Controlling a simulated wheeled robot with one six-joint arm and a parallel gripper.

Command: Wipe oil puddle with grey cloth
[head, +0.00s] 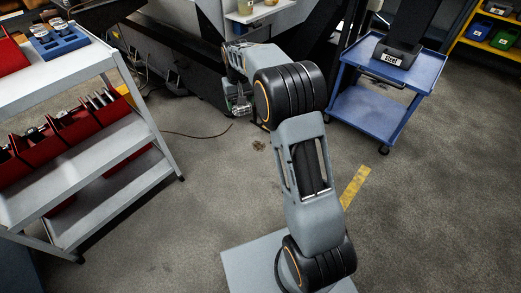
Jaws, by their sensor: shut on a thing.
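My arm reaches from the bottom of the head view up toward the machine. My gripper (240,107) is at its far end, left of the black wrist joint and in front of the machine's dark base. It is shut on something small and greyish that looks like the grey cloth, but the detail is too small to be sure. A small dark stain (259,146) lies on the concrete floor below and a little right of the gripper, apart from it. I cannot tell whether this is the oil puddle; my arm hides part of the floor.
A grey shelf cart (105,157) with red bins (80,125) and a blue tray (60,41) stands at left. The floor between the carts is mostly clear.

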